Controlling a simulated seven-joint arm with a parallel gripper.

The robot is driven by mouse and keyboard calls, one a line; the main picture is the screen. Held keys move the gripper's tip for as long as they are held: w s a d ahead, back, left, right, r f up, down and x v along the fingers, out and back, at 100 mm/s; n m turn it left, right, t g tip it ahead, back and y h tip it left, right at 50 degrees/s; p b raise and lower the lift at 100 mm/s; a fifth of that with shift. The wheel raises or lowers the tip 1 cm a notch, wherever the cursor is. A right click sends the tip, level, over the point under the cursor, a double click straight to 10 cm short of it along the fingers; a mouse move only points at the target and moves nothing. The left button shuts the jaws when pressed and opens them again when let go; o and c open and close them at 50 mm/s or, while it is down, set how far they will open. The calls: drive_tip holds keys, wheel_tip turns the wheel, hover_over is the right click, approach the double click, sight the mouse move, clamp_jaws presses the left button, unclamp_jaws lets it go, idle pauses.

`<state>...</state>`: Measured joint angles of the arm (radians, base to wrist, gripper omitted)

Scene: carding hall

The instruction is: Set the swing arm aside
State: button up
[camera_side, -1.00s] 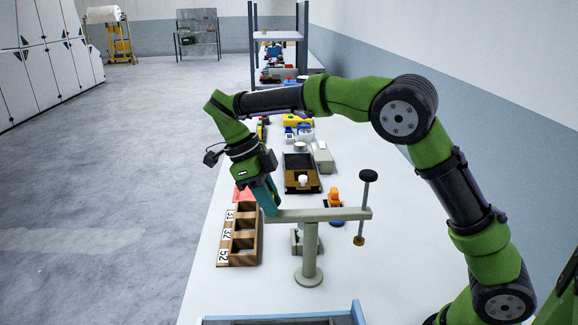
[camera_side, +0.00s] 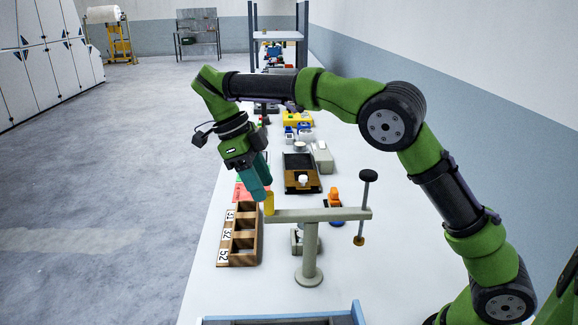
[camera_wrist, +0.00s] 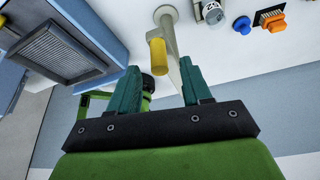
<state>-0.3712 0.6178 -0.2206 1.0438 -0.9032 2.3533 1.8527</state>
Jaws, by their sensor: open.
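The swing arm (camera_side: 320,214) is a pale beige bar level on top of a round-footed post (camera_side: 310,258). A yellow upright handle (camera_side: 269,204) stands at its left end, and a rod with a black knob (camera_side: 368,176) hangs through its right end. My gripper (camera_side: 258,195) has teal fingers and is open just above and left of the handle. In the wrist view the yellow handle (camera_wrist: 157,55) shows just past the gap between my open fingertips (camera_wrist: 159,67), with nothing held.
A wooden tray with numbered compartments (camera_side: 239,236) lies left of the post. A blue-edged bin (camera_side: 358,312) is at the front. An orange-topped part (camera_side: 334,194) and a black-and-brown box (camera_side: 299,170) stand behind the bar. The bench right of the rod is clear.

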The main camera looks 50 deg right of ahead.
drive_tip(key=shift+v, duration=1.5)
drive_tip(key=shift+a, duration=0.1)
drive_tip(key=s+d+r+n+t+y, duration=0.2)
drive_tip(key=s+d+r+n+t, duration=0.15)
drive_tip(key=s+d+n, duration=0.6)
drive_tip(key=s+a+f+n+t+y, duration=0.2)
drive_tip(key=s+f+n+t, duration=0.4)
drive_tip(key=s+n, duration=0.5)
drive_tip(key=a+n+t, duration=0.1)
drive_tip(key=n, duration=0.4)
drive_tip(key=shift+a, duration=0.25)
